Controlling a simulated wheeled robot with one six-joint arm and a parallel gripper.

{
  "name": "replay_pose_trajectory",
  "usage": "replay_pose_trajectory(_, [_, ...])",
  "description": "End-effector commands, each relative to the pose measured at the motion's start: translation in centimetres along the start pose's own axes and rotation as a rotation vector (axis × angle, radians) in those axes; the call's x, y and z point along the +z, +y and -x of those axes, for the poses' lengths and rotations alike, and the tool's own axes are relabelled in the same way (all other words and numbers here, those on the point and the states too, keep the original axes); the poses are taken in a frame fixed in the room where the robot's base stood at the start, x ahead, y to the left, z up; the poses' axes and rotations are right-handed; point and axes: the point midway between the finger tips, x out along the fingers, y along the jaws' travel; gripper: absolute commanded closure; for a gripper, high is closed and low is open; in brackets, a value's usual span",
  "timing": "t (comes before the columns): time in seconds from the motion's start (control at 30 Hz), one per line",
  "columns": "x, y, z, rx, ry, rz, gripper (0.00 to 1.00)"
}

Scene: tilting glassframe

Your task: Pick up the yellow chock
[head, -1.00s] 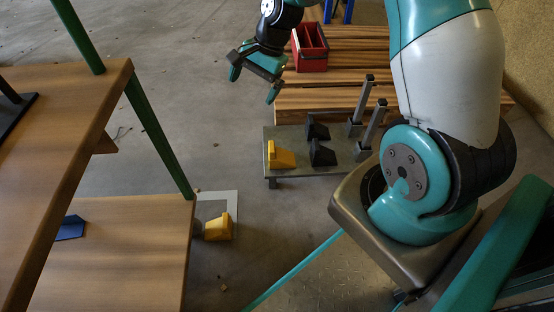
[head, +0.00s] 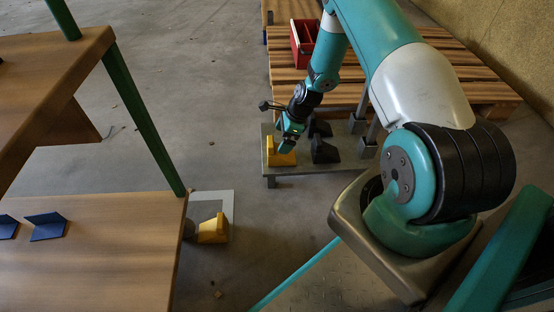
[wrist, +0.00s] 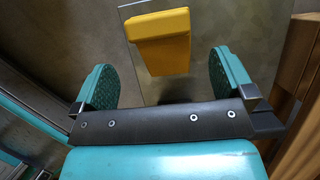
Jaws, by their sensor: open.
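A yellow chock (head: 279,156) stands on the left end of a low grey platform (head: 341,165). My gripper (head: 287,140) is just above it in the head view and partly covers its top. In the wrist view my gripper (wrist: 163,80) has its two teal fingers wide apart with nothing between them. The yellow chock (wrist: 160,40) lies beyond the fingertips there, roughly centred between them. A second yellow chock (head: 213,229) is on the floor at a pale square frame (head: 230,198), beside the wooden bench.
Dark chocks (head: 323,150) stand on the platform right of the yellow one, with upright grey posts (head: 366,140) further right. A wooden pallet (head: 440,75) bearing a red bin (head: 303,42) lies behind. A wooden bench (head: 100,250) stands left.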

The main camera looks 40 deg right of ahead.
Motion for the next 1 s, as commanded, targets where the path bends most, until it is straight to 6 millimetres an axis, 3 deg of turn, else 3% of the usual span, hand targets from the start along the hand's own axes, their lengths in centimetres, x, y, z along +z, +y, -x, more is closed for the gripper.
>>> replay_pose_trajectory(0.03, [-0.1, 0.0, -1.1, 0.0, 0.0, 0.001, 0.0])
replay_pose_trajectory(0.37, [0.1, -0.1, -3.0, 0.0, 0.0, 0.002, 0.0])
replay_pose_trajectory(0.63, [0.3, -0.2, -6.8, 0.0, 0.0, 0.003, 0.0])
replay_pose_trajectory(0.9, [0.5, -0.2, -6.9, 0.0, 0.0, 0.001, 0.0])
replay_pose_trajectory(0.93, [0.5, -0.2, -6.9, 0.0, 0.0, 0.001, 0.02])
replay_pose_trajectory(1.0, [0.5, -0.2, -6.9, 0.0, 0.0, 0.001, 0.18])
